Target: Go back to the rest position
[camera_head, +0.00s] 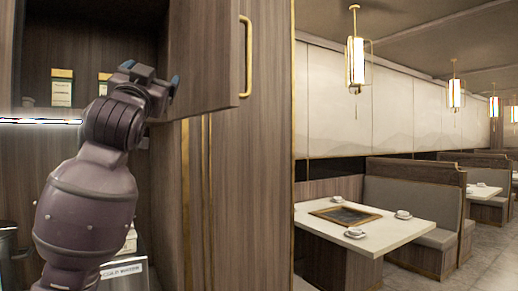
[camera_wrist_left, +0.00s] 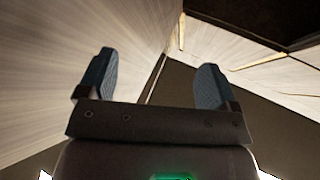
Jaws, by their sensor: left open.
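My left gripper (camera_head: 148,80) is raised in front of the wooden wall cabinet, close to the lower left edge of its open door (camera_head: 207,60). Its two blue-grey fingers are apart with nothing between them. In the left wrist view my left gripper (camera_wrist_left: 153,85) also shows spread and empty, with pale wood-grain surfaces beyond it. I cannot tell whether the gripper touches the door. My right gripper is in neither view.
The door has a brass handle (camera_head: 246,57). Small boxes (camera_head: 62,88) stand on the cabinet shelf. A labelled box (camera_head: 124,272) sits low beside my arm. To the right are a dining table (camera_head: 375,236), booth seats (camera_head: 410,190) and hanging lamps (camera_head: 356,62), with open floor farther right.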

